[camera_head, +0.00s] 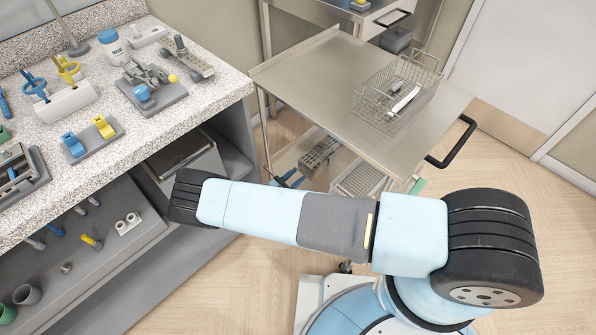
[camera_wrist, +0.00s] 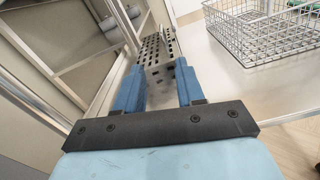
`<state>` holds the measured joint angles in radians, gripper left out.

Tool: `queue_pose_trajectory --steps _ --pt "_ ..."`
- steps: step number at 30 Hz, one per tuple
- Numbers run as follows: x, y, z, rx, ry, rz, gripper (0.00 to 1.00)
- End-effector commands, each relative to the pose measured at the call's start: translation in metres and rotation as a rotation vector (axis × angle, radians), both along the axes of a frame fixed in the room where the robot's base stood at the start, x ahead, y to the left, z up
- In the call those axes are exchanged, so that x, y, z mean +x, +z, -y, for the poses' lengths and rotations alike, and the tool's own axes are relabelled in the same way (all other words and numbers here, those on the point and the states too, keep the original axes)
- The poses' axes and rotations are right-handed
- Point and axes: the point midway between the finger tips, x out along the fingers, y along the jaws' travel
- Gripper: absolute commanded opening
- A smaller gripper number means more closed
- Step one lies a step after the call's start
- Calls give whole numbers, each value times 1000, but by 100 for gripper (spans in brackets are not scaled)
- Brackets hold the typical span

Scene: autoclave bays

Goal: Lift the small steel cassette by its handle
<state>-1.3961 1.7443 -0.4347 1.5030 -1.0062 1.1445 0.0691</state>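The small steel cassette (camera_wrist: 152,52) is a perforated metal box, seen in the wrist view just beyond my fingertips. A thin upright handle (camera_wrist: 164,36) appears to stand on it. A perforated steel box that looks like the same cassette (camera_head: 320,153) lies on the cart's lower shelf in the head view. My gripper (camera_wrist: 160,68) has two blue fingers set apart, with a clear gap and nothing clamped between them. It points toward the cassette; whether it touches cannot be told. In the head view my arm hides most of the gripper.
The steel cart (camera_head: 300,75) carries a wire basket (camera_head: 375,112) on top and another wire basket (camera_head: 362,180) below. A basket (camera_wrist: 262,35) is right of the fingers in the wrist view. A black cart handle (camera_head: 452,145) juts right. A speckled counter (camera_head: 215,90) stands left.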

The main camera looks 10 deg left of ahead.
Motion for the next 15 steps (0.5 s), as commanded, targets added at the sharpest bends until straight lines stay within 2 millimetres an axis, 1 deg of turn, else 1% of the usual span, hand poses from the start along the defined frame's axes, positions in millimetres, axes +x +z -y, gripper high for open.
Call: queue_pose_trajectory --steps 9,11,15 --pt "4 0 5 0 -7 0 38" --pt "7 0 8 -1 -8 0 38" --pt "19 0 18 -2 -9 0 38"
